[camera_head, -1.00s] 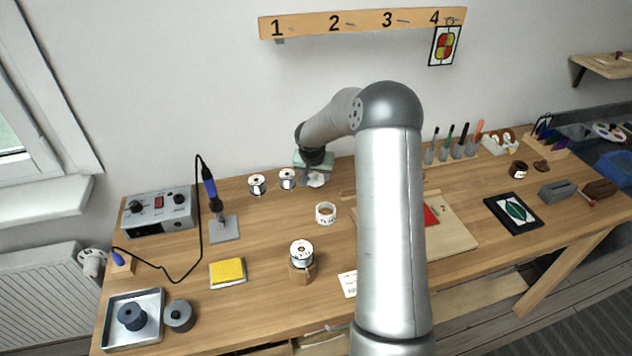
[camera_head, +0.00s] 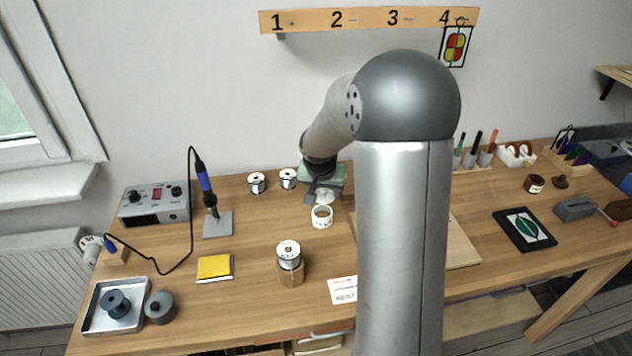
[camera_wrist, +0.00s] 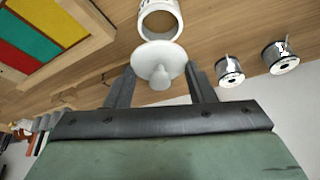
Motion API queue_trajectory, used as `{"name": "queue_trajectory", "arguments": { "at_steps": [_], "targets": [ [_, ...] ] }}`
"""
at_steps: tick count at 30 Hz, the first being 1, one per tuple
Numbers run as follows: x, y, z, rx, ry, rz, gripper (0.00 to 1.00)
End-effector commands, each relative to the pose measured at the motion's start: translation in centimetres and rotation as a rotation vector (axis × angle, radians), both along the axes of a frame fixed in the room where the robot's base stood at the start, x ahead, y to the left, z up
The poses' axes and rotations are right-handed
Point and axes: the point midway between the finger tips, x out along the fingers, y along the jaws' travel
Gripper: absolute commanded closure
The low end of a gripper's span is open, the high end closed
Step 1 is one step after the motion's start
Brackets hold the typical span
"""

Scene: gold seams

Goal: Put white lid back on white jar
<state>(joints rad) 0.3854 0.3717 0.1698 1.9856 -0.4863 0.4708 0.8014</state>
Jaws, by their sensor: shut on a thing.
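The white jar (camera_head: 321,217) stands open on the bench, with dark marks on its side. It also shows at the top of the wrist view (camera_wrist: 160,20), its opening uncovered. The white lid (camera_wrist: 158,64) is round with a small knob. It is between the two dark fingers of my gripper (camera_wrist: 160,80), which are shut on it. In the head view the lid (camera_head: 325,196) is just behind the jar, below my gripper (camera_head: 323,188). In the wrist view the lid's edge overlaps the jar's near rim; I cannot tell whether they touch.
Two wire spools (camera_head: 257,183) stand left of my gripper. A soldering iron on its stand (camera_head: 217,225) is further left. A spool on a wooden block (camera_head: 290,272) stands in front of the jar. A wooden board (camera_head: 462,245) lies to the right, partly hidden by my arm.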

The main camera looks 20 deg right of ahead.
Motion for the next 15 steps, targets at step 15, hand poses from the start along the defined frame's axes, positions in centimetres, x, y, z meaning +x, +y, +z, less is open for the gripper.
{"name": "queue_trajectory", "arguments": {
  "at_steps": [15],
  "targets": [
    [0.0,0.0,-3.6,-0.001,0.000,0.002,0.72]
  ]
}}
